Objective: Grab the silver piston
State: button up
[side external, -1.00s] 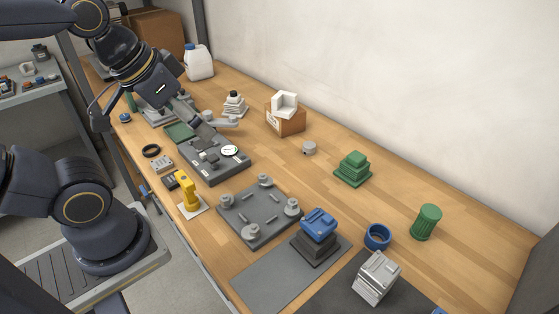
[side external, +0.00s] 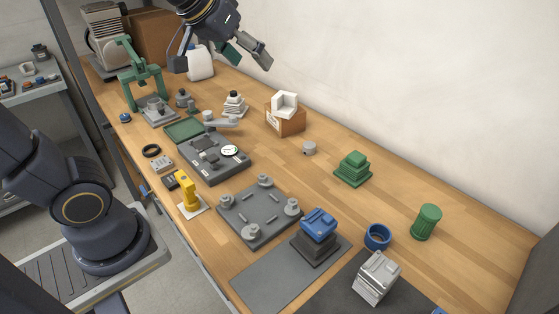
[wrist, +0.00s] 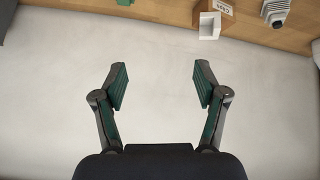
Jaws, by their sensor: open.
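The silver piston appears to be the small grey cylinder (side external: 309,148) standing on the wooden table in the side external view, right of the cardboard box. I cannot make it out in the wrist view. My gripper (side external: 248,61) is raised high near the back wall, above and left of the piston and well apart from it. In the wrist view my gripper (wrist: 160,86) has its two green-padded fingers spread, with nothing between them.
A cardboard box (side external: 286,121) with a white block (side external: 285,104) stands left of the piston, and a green stepped block (side external: 353,169) to its right. A grey plate with posts (side external: 260,212) lies in front. A white jug (side external: 200,63) is near my arm. Bare wood surrounds the piston.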

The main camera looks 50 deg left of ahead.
jog(key=w+a+f, duration=0.1)
jog(key=w+f, duration=0.2)
jog(key=w, duration=0.7)
jog(key=g+y, duration=0.1)
jog(key=g, duration=0.3)
send_over(309, 145)
jog(key=s, duration=0.2)
jog(key=shift+n, duration=0.4)
jog(key=f, duration=1.7)
jog(key=d+f, duration=0.1)
jog(key=f, duration=0.8)
jog(key=shift+s+f, duration=0.1)
jog(key=shift+f, duration=0.25)
jog(key=shift+t, duration=0.3)
jog(key=shift+a+x, duration=0.2)
jog(key=shift+x, duration=2.55)
jog(key=shift+c, duration=0.4)
jog(key=c, duration=1.2)
